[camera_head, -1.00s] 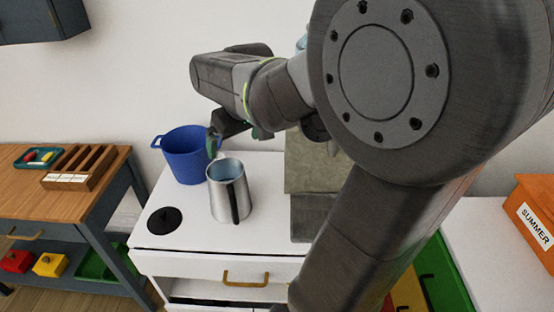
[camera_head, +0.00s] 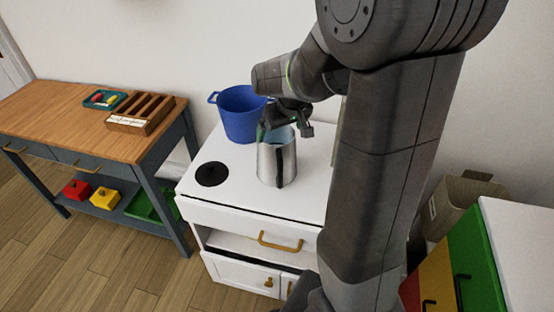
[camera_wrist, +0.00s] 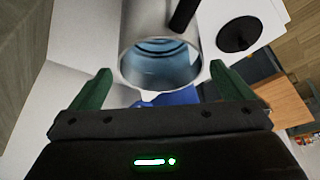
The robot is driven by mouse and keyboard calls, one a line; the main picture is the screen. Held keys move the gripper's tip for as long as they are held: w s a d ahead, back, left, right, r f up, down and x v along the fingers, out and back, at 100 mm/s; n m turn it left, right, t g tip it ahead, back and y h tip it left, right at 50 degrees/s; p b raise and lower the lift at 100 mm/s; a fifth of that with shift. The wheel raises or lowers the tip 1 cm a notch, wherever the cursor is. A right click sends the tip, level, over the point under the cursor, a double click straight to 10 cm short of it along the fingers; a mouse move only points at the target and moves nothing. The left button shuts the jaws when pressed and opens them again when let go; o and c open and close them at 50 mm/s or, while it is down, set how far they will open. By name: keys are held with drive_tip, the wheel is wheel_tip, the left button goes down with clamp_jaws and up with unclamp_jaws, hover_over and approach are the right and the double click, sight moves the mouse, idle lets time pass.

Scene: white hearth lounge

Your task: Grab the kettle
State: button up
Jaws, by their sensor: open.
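The kettle (camera_head: 277,163) is a silver metal jug with a black handle on its near side. It stands upright on the white cabinet top, and its open mouth shows a pale blue inside. My gripper (camera_head: 284,130) is at the kettle's rim, on the far side of its top. In the wrist view, the kettle's round mouth (camera_wrist: 160,66) lies between and beyond the green fingertips (camera_wrist: 160,68). The fingers are apart, with a visible gap on each side of the kettle. Part of the kettle's rim is hidden by my gripper in the head view.
A blue bucket (camera_head: 240,125) stands close behind the kettle, to the left. A black round disc with a knob (camera_head: 212,174) lies on the white cabinet (camera_head: 240,205) left of the kettle. A wooden table (camera_head: 70,115) stands further left.

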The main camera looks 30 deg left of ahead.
drive_tip(key=shift+x, duration=0.95)
drive_tip(key=c, duration=1.7)
drive_tip(key=shift+r, duration=0.1)
drive_tip(key=shift+r, duration=0.1)
